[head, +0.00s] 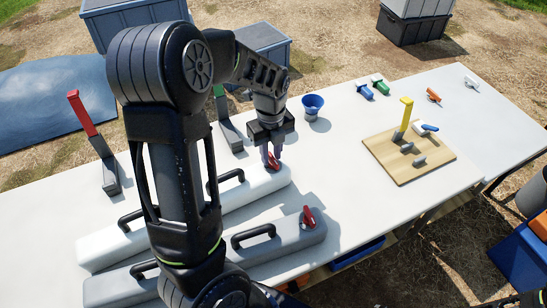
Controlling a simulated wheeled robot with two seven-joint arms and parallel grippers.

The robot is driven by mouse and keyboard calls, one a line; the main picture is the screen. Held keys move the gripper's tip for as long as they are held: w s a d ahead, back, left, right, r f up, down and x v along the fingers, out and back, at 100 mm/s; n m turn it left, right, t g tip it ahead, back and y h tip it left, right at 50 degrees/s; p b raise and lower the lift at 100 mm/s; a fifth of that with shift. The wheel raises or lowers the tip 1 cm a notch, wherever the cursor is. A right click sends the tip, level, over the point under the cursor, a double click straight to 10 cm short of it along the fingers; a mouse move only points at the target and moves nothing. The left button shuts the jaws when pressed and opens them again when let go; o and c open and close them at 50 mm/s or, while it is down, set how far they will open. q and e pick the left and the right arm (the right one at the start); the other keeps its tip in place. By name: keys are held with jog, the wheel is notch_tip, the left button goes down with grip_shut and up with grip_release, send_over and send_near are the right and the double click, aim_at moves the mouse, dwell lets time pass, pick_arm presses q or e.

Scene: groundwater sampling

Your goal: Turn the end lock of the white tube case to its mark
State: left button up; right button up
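The white tube case (210,205) lies on the table, long and pale with black handles, partly hidden behind my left arm. Its red end lock (273,164) is at the right end. My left gripper (271,155) points down at this lock, with its grey fingers at the red piece. I cannot tell whether the fingers are closed on it or only around it. The lock's mark cannot be made out. My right gripper is not in view.
A grey tube case (290,240) with its own red lock (309,217) lies in front. A blue cup (313,105) stands behind, right of the gripper. A wooden board (380,157) with a yellow-handled tool (404,115) is at right. A red-handled lever (85,118) stands at left.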

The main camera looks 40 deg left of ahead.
pick_arm(q)
grip_shut()
